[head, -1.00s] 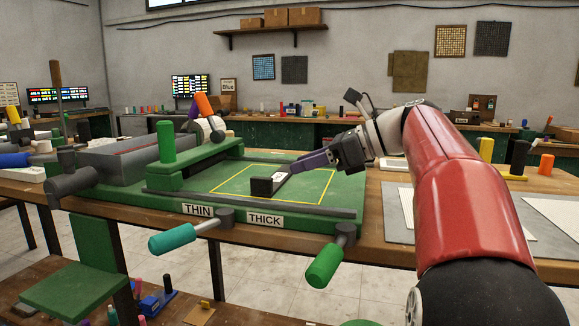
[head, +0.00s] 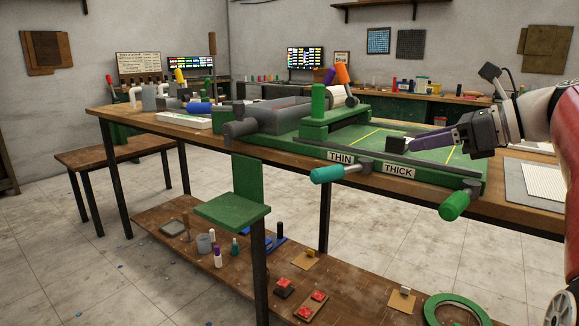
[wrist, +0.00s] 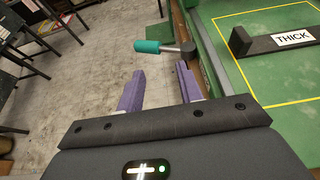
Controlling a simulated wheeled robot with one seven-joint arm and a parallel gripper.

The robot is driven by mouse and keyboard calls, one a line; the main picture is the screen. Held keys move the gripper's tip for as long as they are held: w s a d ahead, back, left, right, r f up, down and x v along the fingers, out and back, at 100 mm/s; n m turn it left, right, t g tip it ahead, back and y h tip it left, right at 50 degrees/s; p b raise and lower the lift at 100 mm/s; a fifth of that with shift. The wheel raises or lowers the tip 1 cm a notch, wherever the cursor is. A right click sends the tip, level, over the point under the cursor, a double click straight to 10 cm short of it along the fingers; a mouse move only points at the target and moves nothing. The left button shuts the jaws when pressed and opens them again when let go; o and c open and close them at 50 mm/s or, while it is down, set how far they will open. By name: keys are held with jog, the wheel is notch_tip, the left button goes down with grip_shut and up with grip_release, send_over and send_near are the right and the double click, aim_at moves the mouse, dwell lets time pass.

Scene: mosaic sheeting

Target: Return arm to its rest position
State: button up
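My gripper (head: 412,144) has purple fingers and hangs at the right of the head view, over the green press bed (head: 455,158). In the head view its tips overlap a small black block (head: 396,145); contact cannot be told there. In the wrist view the two fingers (wrist: 160,72) stand apart with nothing between them. The wrist view shows the black block (wrist: 240,42) with a "THICK" label lying on the green bed, to the right of and apart from the fingers. My red arm runs along the right edge of the head view.
The press has a teal handle (head: 327,174), a green handle (head: 455,205) and a green post (head: 318,103). A green stand (head: 234,212) is in front. A lower shelf (head: 180,243) holds small tools.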

jog(key=s+a+f+n+g+h, duration=0.1)
jog(key=s+a+f+n+h, duration=0.2)
jog(key=s+a+f+n, duration=0.3)
jog(key=s+a+f+n+g+h, duration=0.25)
jog(key=s+a+f+n, duration=0.2)
jog(key=f, duration=0.45)
jog(key=s+d+f+n+t+h, duration=0.1)
jog(key=s+f+n+h, duration=0.4)
jog(key=s+f+n, duration=0.7)
notch_tip(320, 180, down, 2)
jog(key=n, duration=0.2)
jog(key=shift+s+f+n, duration=0.2)
jog(key=shift+s+n, duration=0.05)
jog(key=shift+n, duration=0.1)
